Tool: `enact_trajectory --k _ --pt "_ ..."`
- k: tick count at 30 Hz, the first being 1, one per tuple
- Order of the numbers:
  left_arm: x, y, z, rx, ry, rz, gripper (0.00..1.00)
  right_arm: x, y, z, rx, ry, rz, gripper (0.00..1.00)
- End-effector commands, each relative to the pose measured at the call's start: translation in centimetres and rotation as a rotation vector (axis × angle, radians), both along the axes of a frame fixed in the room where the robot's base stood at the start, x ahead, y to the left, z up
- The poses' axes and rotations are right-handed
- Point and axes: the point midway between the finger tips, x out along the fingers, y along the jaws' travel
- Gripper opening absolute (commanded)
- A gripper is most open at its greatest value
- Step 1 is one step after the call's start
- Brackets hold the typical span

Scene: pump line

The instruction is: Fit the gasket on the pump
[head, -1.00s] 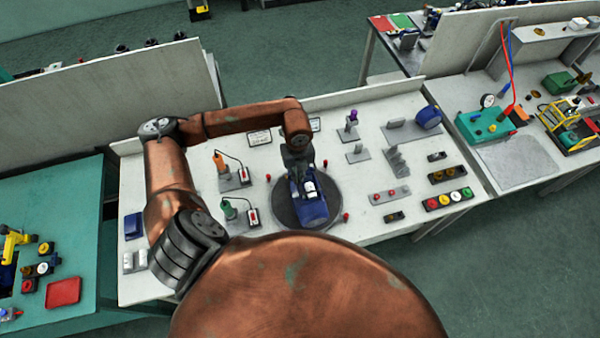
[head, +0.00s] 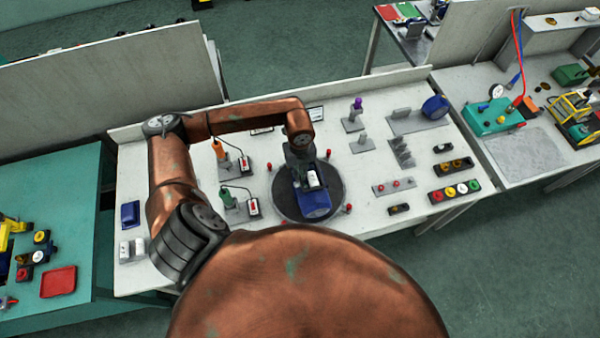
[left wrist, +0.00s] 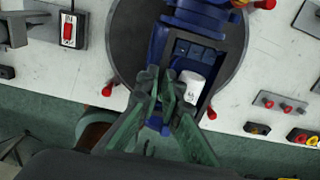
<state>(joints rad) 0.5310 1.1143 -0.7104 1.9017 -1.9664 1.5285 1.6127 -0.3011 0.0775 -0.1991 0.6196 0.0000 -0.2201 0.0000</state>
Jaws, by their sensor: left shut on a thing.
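The blue pump (head: 318,205) sits on a dark round plate (head: 282,200) in the middle of the white bench. In the left wrist view the pump (left wrist: 205,14) shows at the top, with a white cylinder (left wrist: 191,94) beside the fingers. A thin dark rectangular frame (left wrist: 208,100), which looks like the gasket, lies over or just above the pump's blue face. Whether it touches cannot be told. My left gripper (head: 300,160) is at the pump; its green fingers (left wrist: 166,90) are shut at the frame's near left side. The fingers hide the part held. My right gripper is not in view.
Small red posts (head: 268,167) stand around the plate. Left are an orange-handled tool (head: 219,150) and a green-handled tool (head: 226,196) with cords. Right are grey stands (head: 401,152) and a coloured button block (head: 455,191).

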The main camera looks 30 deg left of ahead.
Motion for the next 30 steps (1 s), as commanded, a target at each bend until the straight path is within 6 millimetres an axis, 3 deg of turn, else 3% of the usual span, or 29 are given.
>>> enact_trajectory --k 30 --pt "0.07 0.07 0.09 -0.001 -0.001 0.000 0.00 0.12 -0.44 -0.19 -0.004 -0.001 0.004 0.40"
